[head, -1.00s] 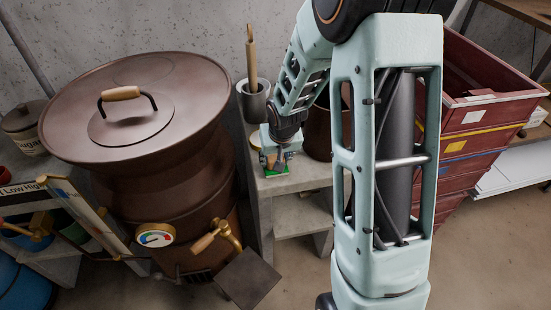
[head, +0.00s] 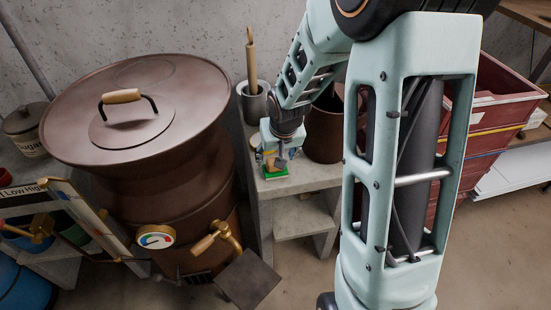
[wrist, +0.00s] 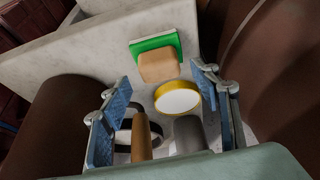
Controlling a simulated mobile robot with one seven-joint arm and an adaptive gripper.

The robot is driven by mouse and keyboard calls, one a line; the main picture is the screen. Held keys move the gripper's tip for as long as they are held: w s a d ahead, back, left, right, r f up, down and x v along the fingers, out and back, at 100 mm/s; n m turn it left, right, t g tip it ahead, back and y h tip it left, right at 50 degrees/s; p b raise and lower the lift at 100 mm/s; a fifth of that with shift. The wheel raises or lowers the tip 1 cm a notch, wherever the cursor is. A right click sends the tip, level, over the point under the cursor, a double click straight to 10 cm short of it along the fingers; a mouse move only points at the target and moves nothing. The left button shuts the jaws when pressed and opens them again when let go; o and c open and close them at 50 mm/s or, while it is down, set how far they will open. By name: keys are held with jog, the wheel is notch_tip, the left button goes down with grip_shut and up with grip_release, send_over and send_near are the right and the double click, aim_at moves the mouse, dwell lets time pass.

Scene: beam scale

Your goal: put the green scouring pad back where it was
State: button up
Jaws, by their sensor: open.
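The green scouring pad (head: 276,174) lies flat on a grey concrete stand, near its front left edge. In the wrist view the pad (wrist: 172,42) shows beyond my fingers, with a tan block (wrist: 160,66) on or against its near side; I cannot tell which. My gripper (head: 277,150) is just above and behind the pad, pointing down. In the wrist view its two blue fingers are wide apart, and the gap of my gripper (wrist: 160,88) holds nothing. The gripper hides part of the pad and block in the head view.
A yellow-rimmed white disc (wrist: 177,98), a wooden handle (wrist: 140,135) and a grey cylinder (wrist: 189,134) lie close between my fingers in view. A brown pot (head: 324,135) stands right of the gripper, a large brown drum (head: 150,190) left. The stand (head: 310,178) is bare at right.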

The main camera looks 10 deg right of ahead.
jog(key=p+v, duration=0.1)
jog(key=v, duration=0.7)
jog(key=shift+s, duration=0.15)
